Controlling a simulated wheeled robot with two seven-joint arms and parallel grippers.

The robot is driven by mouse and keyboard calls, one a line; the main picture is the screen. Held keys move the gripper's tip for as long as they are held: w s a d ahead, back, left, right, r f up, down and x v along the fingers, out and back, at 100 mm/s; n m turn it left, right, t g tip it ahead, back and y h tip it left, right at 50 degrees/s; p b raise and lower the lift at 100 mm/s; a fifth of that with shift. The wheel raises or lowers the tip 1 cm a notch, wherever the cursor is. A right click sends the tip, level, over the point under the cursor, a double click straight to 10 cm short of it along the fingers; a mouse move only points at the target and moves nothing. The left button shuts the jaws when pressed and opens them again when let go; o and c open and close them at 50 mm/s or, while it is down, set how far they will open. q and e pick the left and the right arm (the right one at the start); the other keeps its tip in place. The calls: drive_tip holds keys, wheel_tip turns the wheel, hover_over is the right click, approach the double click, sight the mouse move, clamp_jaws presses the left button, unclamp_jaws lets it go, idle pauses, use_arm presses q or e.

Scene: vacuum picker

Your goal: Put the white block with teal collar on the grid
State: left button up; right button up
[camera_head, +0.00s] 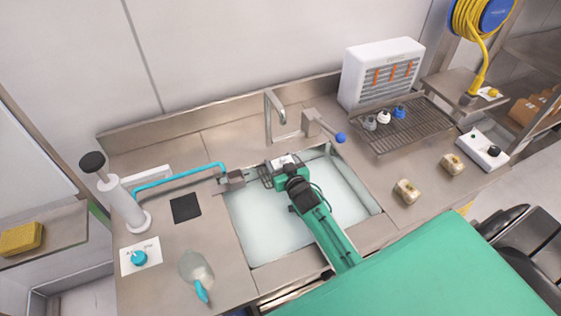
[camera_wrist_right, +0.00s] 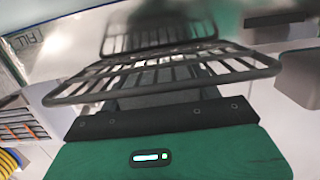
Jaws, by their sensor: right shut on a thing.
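My right gripper (camera_head: 250,178) reaches over the sink with wire-mesh fingers, which fill much of the right wrist view (camera_wrist_right: 160,60). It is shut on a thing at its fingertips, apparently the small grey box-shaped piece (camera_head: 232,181). A teal hose (camera_head: 180,175) ends beside this piece. The wire grid (camera_head: 415,132) stands on the counter at the right. Small grey (camera_head: 369,122), white (camera_head: 384,117) and blue (camera_head: 399,112) pieces rest on it. I cannot make out a white block with a teal collar for certain. My left gripper is not in view.
The white-walled sink (camera_head: 352,200) lies under my right arm. The tap (camera_head: 270,118) rises behind it. Two beige blocks (camera_head: 407,191) (camera_head: 452,164) lie on the right counter. A white heater (camera_head: 383,72) backs the grid.

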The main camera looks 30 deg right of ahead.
drive_tip(key=shift+f, duration=0.3)
idle(0.5)
drive_tip(key=o, duration=1.2)
drive_tip(key=s+r+b, duration=0.1)
drive_tip(key=s+b, duration=0.1)
drive_tip(key=s, duration=1)
drive_tip(key=shift+a+r, duration=0.35)
drive_tip(key=shift+r, duration=0.05)
